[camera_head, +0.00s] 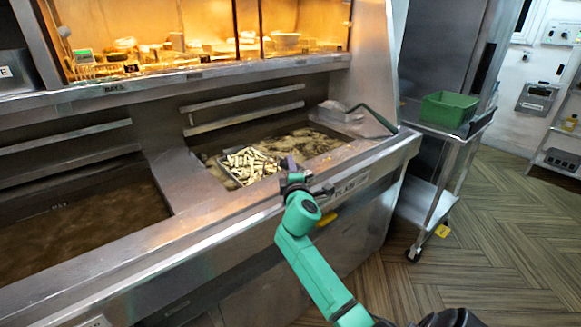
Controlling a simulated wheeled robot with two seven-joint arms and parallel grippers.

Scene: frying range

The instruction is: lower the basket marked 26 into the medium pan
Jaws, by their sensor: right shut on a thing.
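A wire basket full of pale fries (248,166) is over the left part of the right-hand oil pan (214,180). I cannot read a number on it, and I cannot tell whether its bottom touches the oil. My right gripper (291,172) is at the pan's front edge, shut on the basket's handle, which it mostly hides; a small purple part shows there. A second pan (165,196) with dark brown oil lies at the left. I cannot tell from the labels which pan is the medium one. My left gripper is not in view.
Another basket (336,113) with a green handle (376,118) sits at the pan's back right. A lit warming shelf with food (200,50) runs above the range. A green bin (448,109) stands on a steel cart (429,196) at the right.

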